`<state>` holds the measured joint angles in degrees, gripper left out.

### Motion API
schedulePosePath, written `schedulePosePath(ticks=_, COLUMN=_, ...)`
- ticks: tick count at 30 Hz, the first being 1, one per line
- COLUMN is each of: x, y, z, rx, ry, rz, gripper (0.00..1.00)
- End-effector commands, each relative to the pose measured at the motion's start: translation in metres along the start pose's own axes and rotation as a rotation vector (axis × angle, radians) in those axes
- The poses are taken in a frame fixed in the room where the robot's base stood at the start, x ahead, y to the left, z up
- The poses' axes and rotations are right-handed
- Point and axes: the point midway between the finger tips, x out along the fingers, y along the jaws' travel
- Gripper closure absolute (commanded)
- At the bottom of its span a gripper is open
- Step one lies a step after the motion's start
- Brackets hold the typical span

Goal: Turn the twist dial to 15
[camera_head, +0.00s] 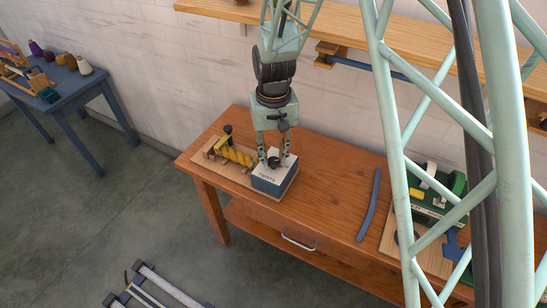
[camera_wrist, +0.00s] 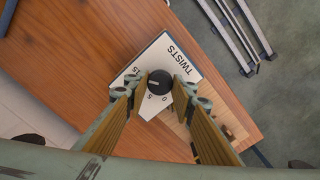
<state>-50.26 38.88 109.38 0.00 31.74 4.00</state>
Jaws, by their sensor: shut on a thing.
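The twist dial (camera_wrist: 159,80) is a round black knob on the white top of a box (camera_wrist: 185,62) marked TWISTS. In the wrist view, 0, 5 and 15 are printed around the knob, with 15 to its left and 0 and 5 below it. I cannot tell for sure which number the dial's mark faces. My gripper (camera_head: 273,162) points down over the blue-sided box (camera_head: 272,186) in the head view. Its fingertips sit on either side of the knob and are shut on it, hiding part of its rim.
The box stands at the left end of a wooden bench (camera_head: 325,180), beside a yellow-wound skein (camera_head: 238,155) on a wooden board. A blue strip (camera_head: 369,205) lies mid-bench. A green machine (camera_head: 440,190) stands at the right. A shelf (camera_head: 350,30) runs above.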

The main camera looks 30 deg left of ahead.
Motion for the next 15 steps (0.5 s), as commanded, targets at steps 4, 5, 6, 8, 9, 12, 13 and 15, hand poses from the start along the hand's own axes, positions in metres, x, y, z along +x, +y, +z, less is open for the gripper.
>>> schedulePosePath(ticks=4, x=-0.0001, y=0.0001, z=-0.0001, rx=0.033, ry=0.000, rz=0.000, gripper=0.87)
schedulePosePath(ticks=5, x=-0.0001, y=0.0001, z=-0.0001, rx=0.037, ry=0.000, rz=0.000, gripper=0.87)
schedulePosePath(ticks=6, x=-0.0001, y=0.0001, z=-0.0001, rx=0.041, ry=0.000, rz=0.000, gripper=0.87)
schedulePosePath(ticks=8, x=-0.0002, y=0.0001, z=-0.0001, rx=0.044, ry=0.000, rz=0.000, gripper=0.87)
schedulePosePath(ticks=9, x=-0.0002, y=0.0001, z=-0.0001, rx=0.046, ry=0.000, rz=0.000, gripper=0.87)
schedulePosePath(ticks=12, x=-0.0002, y=0.0001, z=-0.0001, rx=0.047, ry=0.000, rz=0.000, gripper=0.87)
schedulePosePath(ticks=13, x=-0.0002, y=0.0001, z=-0.0001, rx=0.046, ry=0.000, rz=0.000, gripper=0.87)
schedulePosePath(ticks=15, x=-0.0002, y=0.0000, z=-0.0001, rx=0.046, ry=0.000, rz=0.000, gripper=0.87)
